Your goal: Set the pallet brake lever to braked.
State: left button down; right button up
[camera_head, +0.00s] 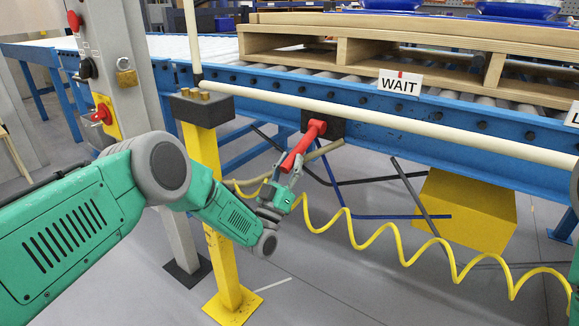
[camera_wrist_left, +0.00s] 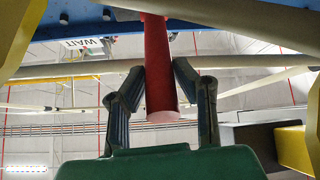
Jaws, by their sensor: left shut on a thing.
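The red pallet brake lever (camera_head: 303,146) sticks out from a dark mount (camera_head: 324,125) on the blue conveyor side rail, below the WAIT sign. It slopes down and to the left toward me. My left gripper (camera_head: 286,172) is shut on the lever's lower end. In the left wrist view the lever (camera_wrist_left: 159,70) stands between the two dark fingers of my left gripper (camera_wrist_left: 160,85), its round end showing near the green palm. My right gripper is not in view.
A yellow post (camera_head: 213,190) with a dark cap stands just behind my left arm. A coiled yellow hose (camera_head: 380,235) hangs right of the gripper. A cream rail (camera_head: 400,124) runs above. A wooden pallet (camera_head: 420,32) rests on the rollers. A yellow box (camera_head: 468,210) sits beneath.

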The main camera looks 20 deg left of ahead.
pick_arm(q)
jog(key=shift+w+d+f+t, duration=0.1)
jog(key=shift+f+t, duration=0.2)
jog(key=shift+f, duration=0.5)
jog(key=c, duration=1.3)
grip_release()
jog(key=shift+w, duration=0.1)
jog(key=shift+r, duration=0.1)
jog(key=v, duration=1.2)
jog(key=shift+f, duration=0.3)
jog(key=shift+w, duration=0.1)
